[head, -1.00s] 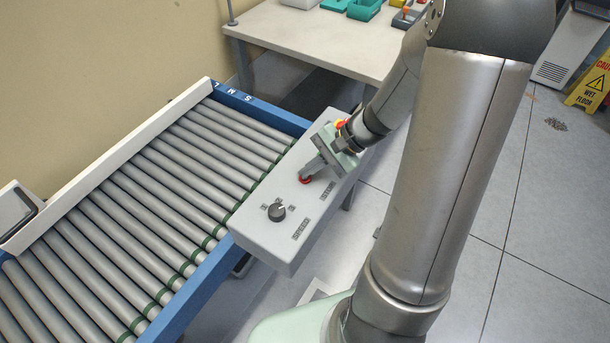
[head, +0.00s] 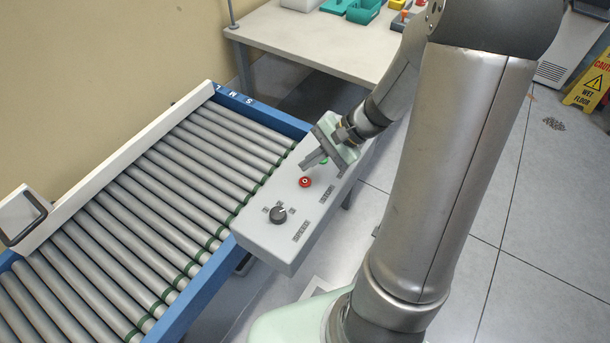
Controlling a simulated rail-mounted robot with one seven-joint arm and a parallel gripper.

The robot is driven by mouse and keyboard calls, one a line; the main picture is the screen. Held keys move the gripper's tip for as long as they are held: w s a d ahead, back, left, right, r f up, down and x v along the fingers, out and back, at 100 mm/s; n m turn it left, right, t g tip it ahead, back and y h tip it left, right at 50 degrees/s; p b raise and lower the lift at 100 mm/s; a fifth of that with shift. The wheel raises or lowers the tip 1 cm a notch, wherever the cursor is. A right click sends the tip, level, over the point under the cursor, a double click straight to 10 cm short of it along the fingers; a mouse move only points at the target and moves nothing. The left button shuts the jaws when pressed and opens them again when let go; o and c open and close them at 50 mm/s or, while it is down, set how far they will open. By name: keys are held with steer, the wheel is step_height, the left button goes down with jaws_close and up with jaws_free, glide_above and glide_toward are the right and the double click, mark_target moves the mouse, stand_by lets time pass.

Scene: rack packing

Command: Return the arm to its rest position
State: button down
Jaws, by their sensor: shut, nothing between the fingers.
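My gripper (head: 309,160) is at the end of my arm in the head view, above the far half of the grey control box (head: 270,243). Its fingers are shut with nothing between them. The fingertips point down and left and appear to be clear of the red button (head: 305,181), which shows fully just in front of them. A green button (head: 323,161) is partly hidden behind my gripper. A black knob (head: 278,213) stands on the near part of the box.
A roller conveyor (head: 120,212) with blue rails runs along the left of the box. A white table (head: 320,42) with bins (head: 363,10) stands behind. A yellow wet-floor sign (head: 587,82) is at the right.

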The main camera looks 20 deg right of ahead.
steer(key=shift+r+p, duration=0.45)
steer(key=shift+r, duration=0.45)
steer(key=s+r+n+h, duration=0.3)
steer(key=s+n+h, duration=0.1)
steer(key=s, duration=0.3)
steer(key=s+a+r+n+h, duration=0.1)
steer(key=s+r+n+h, duration=0.3)
steer(key=s+n+h, duration=0.1)
steer(key=s+n, duration=0.1)
steer(key=s, duration=0.1)
steer(key=shift+s+a+n+g, duration=0.25)
steer(key=shift+s+n+g, duration=0.05)
steer(key=shift+s, duration=0.05)
